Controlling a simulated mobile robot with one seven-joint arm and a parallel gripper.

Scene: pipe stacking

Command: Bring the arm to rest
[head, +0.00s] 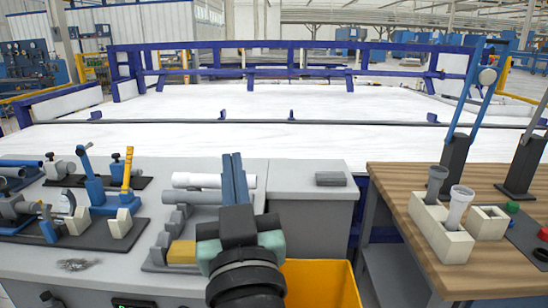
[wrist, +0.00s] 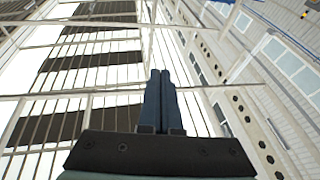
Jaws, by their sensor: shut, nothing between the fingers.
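My gripper (head: 235,158) shows in the head view at the middle, raised in front of the grey workbench top (head: 305,205), with its two blue fingers together and pointing up. Nothing is held between them. In the wrist view my gripper (wrist: 160,75) is also shut, with only the ceiling and upper walls of the hall behind it. My wrist and fingers hide part of the bench top and of the pipes behind them.
A white pipe (head: 200,180) and a grey stepped rack with a yellow block (head: 182,252) lie close left. An orange-yellow bin (head: 320,285) stands below right. Blue clamps (head: 95,190) stand at left.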

